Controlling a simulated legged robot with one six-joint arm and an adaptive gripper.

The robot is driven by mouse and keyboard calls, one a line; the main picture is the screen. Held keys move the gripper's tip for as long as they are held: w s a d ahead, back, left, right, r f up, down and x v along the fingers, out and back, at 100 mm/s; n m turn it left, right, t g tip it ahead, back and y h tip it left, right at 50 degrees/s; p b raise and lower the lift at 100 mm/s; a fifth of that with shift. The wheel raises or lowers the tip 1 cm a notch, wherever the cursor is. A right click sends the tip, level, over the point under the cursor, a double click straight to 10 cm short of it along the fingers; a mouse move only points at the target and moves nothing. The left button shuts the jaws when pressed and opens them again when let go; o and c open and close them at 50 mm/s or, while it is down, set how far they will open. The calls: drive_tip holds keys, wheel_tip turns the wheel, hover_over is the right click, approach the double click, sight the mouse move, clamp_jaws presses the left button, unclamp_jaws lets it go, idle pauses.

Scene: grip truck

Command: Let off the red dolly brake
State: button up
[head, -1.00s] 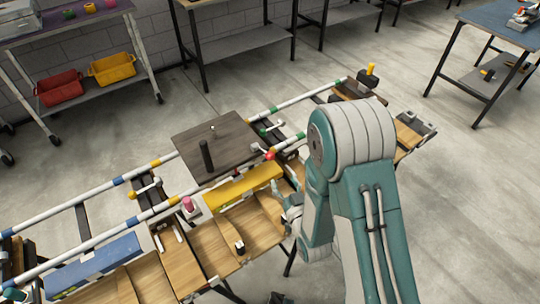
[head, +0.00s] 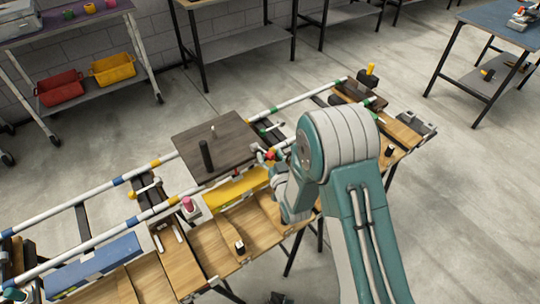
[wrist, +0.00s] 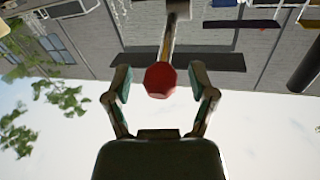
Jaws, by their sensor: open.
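The red dolly brake is a lever with a red knob (wrist: 160,79) on a pale metal stem. In the wrist view the knob sits between the two fingers of my gripper (wrist: 163,88), with space on both sides. My gripper is open and holds nothing. In the head view the red knob (head: 271,155) shows at the right edge of the dark dolly platform (head: 212,140). My gripper (head: 275,163) is right at it there, partly hidden by my own arm. Whether a finger touches the knob cannot be told.
The platform carries an upright black post (head: 206,155) and rides on white rails with coloured bands (head: 152,167). A yellow block (head: 240,188) lies below it on the wooden bench (head: 215,240). A pink knob (head: 187,203) stands left of the block.

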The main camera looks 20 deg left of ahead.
clamp_jaws()
